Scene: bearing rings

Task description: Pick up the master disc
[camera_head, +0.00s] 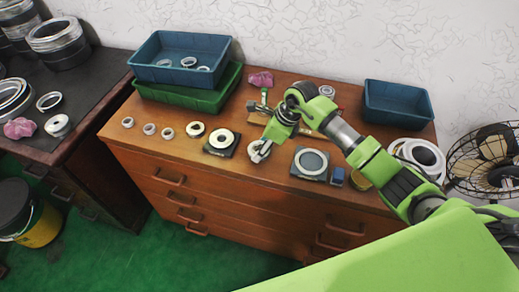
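My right gripper (262,148) is at the end of the arm from the right, low over the front middle of the wooden cabinet top (170,112). A small light round piece (254,154) shows right at its fingertips. I cannot tell whether the fingers are closed on it. Which piece is the master disc is not clear. A large grey disc (311,161) lies on a dark square plate right of the gripper. A smaller pale ring (221,139) lies on another dark plate to its left. My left gripper is not in view.
Several small rings (195,129) line the front left edge. A blue bin (181,55) with rings sits on a green bin (190,97). An empty blue bin (397,104) stands back right. A blue block (337,176) and white rings (417,154) lie right. A fan (488,160) stands beyond.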

